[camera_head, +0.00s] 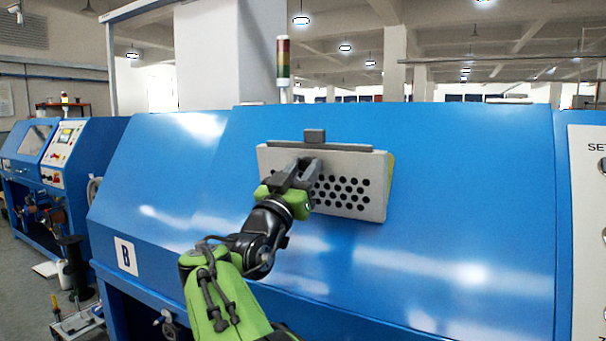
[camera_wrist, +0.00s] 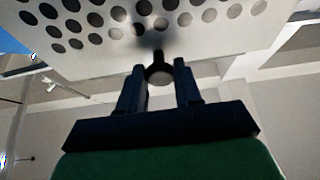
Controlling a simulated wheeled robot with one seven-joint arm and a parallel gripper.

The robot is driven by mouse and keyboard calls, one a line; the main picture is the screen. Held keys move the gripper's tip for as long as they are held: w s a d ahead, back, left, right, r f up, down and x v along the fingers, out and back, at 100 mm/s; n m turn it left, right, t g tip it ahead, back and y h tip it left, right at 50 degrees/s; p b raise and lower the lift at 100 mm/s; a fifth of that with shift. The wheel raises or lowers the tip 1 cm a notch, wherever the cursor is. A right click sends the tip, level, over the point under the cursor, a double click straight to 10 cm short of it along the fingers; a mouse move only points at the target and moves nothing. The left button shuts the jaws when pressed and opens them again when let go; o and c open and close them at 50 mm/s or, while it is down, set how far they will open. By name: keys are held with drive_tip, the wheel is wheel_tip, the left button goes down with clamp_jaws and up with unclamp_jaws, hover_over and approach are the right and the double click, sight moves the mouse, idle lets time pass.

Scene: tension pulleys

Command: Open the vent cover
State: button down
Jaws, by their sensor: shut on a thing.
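The vent cover (camera_head: 350,187) is a light grey plate with rows of round dark holes, on the sloping blue machine front. A dark bar and a small block run along its top edge. A yellowish strip (camera_head: 390,172) shows behind its right edge; I cannot tell how far the cover stands off the panel. My gripper (camera_head: 306,172) is at the left part of the cover, hiding some of it. In the wrist view, the two dark fingers (camera_wrist: 159,88) are shut on a small round dark knob (camera_wrist: 159,73) beside the perforated plate (camera_wrist: 110,40).
The blue machine housing (camera_head: 470,190) surrounds the cover. A white control panel (camera_head: 588,230) is at the far right. A signal lamp (camera_head: 284,62) rises behind the machine. Another blue machine (camera_head: 62,165) stands at the left. The panel right of the cover is clear.

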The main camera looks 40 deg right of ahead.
drive_tip(key=shift+f, duration=0.3)
drive_tip(key=c, duration=1.2)
unclamp_jaws()
drive_tip(key=o, duration=0.4)
drive_tip(key=shift+w+d, duration=0.1)
drive_tip(key=shift+d, duration=0.05)
drive_tip(key=shift+r, duration=0.1)
drive_tip(key=b+v, duration=0.3)
drive_tip(key=v, duration=1.3)
drive_tip(key=shift+r, duration=0.15)
